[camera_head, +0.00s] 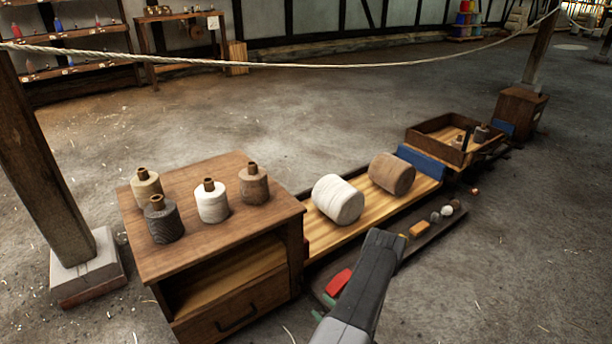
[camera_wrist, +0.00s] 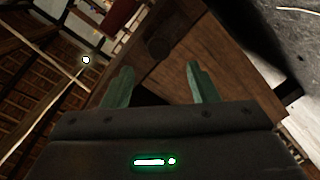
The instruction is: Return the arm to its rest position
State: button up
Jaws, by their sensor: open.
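My gripper (camera_wrist: 160,84) is open in the wrist view, with its two green fingers apart and nothing between them. Beyond the fingers is a brown wooden surface with a dark round knob-like part, and I cannot tell which piece of furniture it is. In the head view a grey part of my arm reaches up from the bottom edge, in front of the low bench.
A wooden cabinet (camera_head: 240,238) carries several yarn cones. Beside it, a low bench (camera_head: 375,207) holds a white roll (camera_head: 337,200) and a brown roll (camera_head: 391,174). An open wooden box (camera_head: 425,140) stands beyond. A rope (camera_head: 300,66) crosses above. The floor behind is open.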

aim_at(308, 292)
jog(key=b+x, duration=0.3)
jog(key=x, duration=0.7)
jog(key=shift+w+a+f, duration=0.15)
jog(key=shift+w+a, duration=0.05)
jog(key=shift+w, duration=0.05)
jog(key=shift+d+m, duration=0.15)
jog(key=shift+m, duration=0.55)
jog(key=m, duration=0.5)
jog(key=shift+s+m+y, duration=0.1)
jog(key=shift+m+y, duration=0.2)
jog(key=shift+m, duration=0.1)
jog(key=m, duration=0.4)
jog(key=shift+m, duration=2)
